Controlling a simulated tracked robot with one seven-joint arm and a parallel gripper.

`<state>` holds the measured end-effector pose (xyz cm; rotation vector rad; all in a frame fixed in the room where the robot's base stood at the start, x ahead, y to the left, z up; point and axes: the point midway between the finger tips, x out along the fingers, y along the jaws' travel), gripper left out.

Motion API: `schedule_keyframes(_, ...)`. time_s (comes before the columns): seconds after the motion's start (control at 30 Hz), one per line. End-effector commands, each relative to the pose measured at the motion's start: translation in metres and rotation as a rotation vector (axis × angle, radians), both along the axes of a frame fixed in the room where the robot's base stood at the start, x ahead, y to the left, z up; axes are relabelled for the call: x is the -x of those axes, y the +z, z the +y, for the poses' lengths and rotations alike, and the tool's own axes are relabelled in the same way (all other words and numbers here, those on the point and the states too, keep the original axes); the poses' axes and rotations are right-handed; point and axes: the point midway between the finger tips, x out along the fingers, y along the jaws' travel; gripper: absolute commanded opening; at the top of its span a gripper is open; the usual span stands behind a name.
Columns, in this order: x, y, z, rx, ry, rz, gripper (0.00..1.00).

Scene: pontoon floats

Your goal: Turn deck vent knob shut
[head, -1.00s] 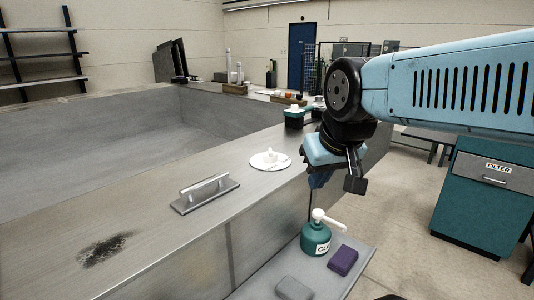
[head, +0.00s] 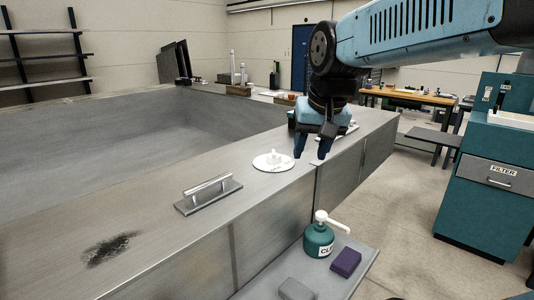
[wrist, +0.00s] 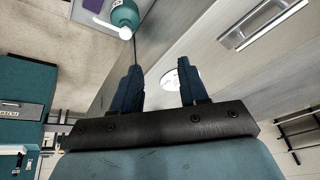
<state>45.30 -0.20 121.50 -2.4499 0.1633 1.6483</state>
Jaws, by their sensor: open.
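The deck vent is a white round plate with a small white knob (head: 271,158) on the metal deck (head: 150,200), seen in the head view. My gripper (head: 313,146) is above the deck just right of the vent, fingers pointing down, open and empty. It is apart from the knob. In the wrist view, the white vent plate (wrist: 170,82) shows between and beyond my two dark blue fingers (wrist: 157,82), partly hidden by the right finger. The knob's setting is too small to tell.
A metal handle on a base plate (head: 208,195) is fixed to the deck left of the vent. A green pump bottle (head: 319,238), a purple block (head: 346,262) and a grey block (head: 297,289) sit on a lower shelf. A teal filter cabinet (head: 484,195) stands at right.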

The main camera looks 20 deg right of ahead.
Motion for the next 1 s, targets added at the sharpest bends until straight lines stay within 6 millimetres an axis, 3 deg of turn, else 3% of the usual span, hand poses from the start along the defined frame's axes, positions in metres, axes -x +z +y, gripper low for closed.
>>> schedule_keyframes(0.3,-0.087,0.028,-0.002,-0.085,-0.239,0.130,0.74)
schedule_keyframes(0.57,-0.159,0.034,-0.004,-0.128,-0.443,0.230,0.74)
schedule_keyframes(0.8,-0.225,0.026,-0.004,-0.145,-0.634,0.313,0.74)
schedule_keyframes(1.0,-0.262,0.016,-0.004,-0.145,-0.751,0.357,0.74)
